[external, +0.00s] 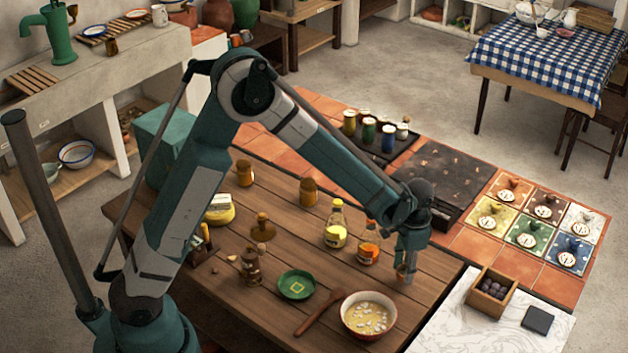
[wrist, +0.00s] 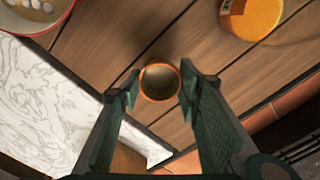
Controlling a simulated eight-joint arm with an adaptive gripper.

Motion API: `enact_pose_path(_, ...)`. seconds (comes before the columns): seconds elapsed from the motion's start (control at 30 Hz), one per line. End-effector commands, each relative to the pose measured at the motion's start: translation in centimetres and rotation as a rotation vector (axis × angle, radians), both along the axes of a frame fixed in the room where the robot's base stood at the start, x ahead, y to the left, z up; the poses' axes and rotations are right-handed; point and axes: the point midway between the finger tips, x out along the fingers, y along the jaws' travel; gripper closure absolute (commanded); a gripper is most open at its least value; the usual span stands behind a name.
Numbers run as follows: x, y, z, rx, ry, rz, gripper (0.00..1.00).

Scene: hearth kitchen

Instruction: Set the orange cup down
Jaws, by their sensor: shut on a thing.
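The orange cup (wrist: 160,82) is a small round cup with an orange rim and a dark inside. It sits between the two fingers of my gripper (wrist: 158,92), which is shut on it. In the external view a bit of the orange cup (external: 402,268) shows under my gripper (external: 405,274), mostly hidden by the fingers. It is over the right part of the wooden table (external: 285,230). I cannot tell whether its base touches the wood.
A bowl of yellow soup (external: 369,316) stands in front of the cup. A bottle with orange contents (external: 368,246) is close on its left. A marble slab (external: 450,325) with a wooden box (external: 491,293) lies to the right. A green dish (external: 296,285) is further left.

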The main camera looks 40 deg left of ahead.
Motion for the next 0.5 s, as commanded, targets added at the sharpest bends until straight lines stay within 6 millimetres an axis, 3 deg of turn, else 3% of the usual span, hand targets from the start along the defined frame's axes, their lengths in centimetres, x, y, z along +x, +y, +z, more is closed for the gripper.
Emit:
enact_pose_path(0.2,0.0,0.0,-2.3,0.0,0.0,0.0,0.78)
enact_pose_path(0.5,0.0,0.0,-2.6,0.0,0.0,0.0,0.78)
